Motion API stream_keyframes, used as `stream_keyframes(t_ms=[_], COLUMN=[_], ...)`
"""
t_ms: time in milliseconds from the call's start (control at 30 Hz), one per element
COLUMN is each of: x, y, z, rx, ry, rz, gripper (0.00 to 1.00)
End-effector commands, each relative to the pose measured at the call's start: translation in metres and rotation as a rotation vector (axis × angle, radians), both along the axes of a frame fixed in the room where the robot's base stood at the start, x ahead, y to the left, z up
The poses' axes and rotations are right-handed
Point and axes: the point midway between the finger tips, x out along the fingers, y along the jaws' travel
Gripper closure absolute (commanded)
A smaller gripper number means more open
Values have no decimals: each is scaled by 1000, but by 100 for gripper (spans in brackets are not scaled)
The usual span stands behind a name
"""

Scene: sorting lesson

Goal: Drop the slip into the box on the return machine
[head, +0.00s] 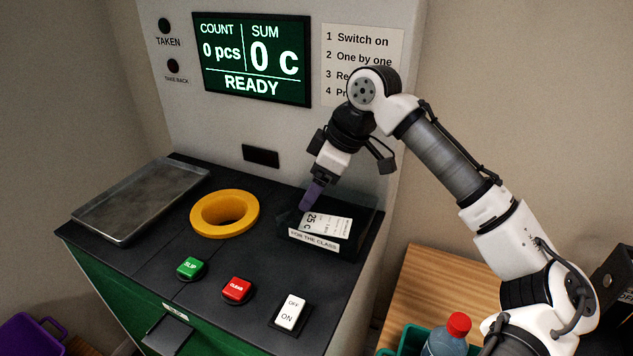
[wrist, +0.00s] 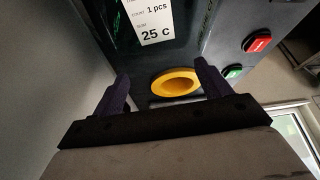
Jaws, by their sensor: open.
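The white printed slip (head: 328,224) is at the dark box (head: 365,220) labelled "FOR THE CLASS", at the back right of the machine top. It appears to lie within the box walls, behind the label. In the wrist view the slip (wrist: 150,20) reads "1 pcs" and "25 c" and lies apart from the fingers. My gripper (head: 304,207) points down over the left side of the box. In the wrist view my gripper (wrist: 161,80) is open with nothing between its purple fingers. In the head view the finger tips are partly lost against the dark box.
A yellow ring (head: 225,214) and a metal tray (head: 142,198) are left of the box. Green (head: 190,267) and red (head: 237,289) buttons and a white switch (head: 291,312) are along the front. The screen (head: 252,60) reads "READY". A bottle (head: 448,337) stands in a crate at lower right.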

Motion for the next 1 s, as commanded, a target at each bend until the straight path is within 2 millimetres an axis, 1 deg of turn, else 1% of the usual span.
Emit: stream_keyframes(t_ms=[133,233,367,600,700,833,1000], x=[0,-1,-3,-8,-10,-12,-13], y=[-2,-6,-16,-39,-47,-54,-57], z=[3,13,36,87,103,118,125], rx=[0,1,1,2,2,0,0], ry=[-1,-2,-3,-1,-1,-1,0], rz=[0,-2,-1,0,0,0,1], gripper=[24,24,24,24,24,24,24])
